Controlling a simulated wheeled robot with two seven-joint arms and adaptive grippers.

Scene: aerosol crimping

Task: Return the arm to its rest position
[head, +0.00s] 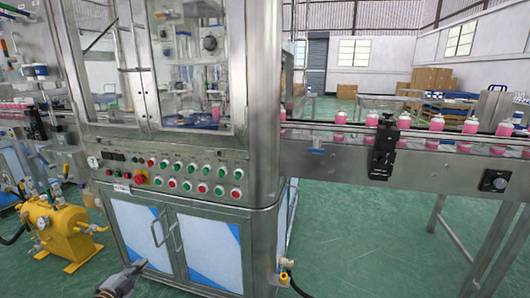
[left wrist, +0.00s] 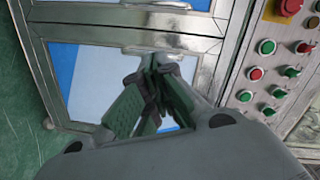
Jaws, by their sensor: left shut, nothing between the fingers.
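My left gripper (head: 132,270) is low in the head view, in front of the lower cabinet doors of the crimping machine (head: 262,90). In the left wrist view its two fingers (left wrist: 158,68) meet with nothing between them. The control panel (head: 170,176) carries rows of red and green buttons and a larger red button, and it shows at the right of the left wrist view (left wrist: 285,70). The gripper is below the panel and apart from it. My right gripper does not show.
A conveyor (head: 445,170) with several pink cans (head: 437,124) runs to the right of the machine. A yellow tank (head: 65,232) with hoses stands on the floor at the left. Green floor (head: 370,240) is clear below the conveyor. Cardboard boxes (head: 430,80) stand at the back.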

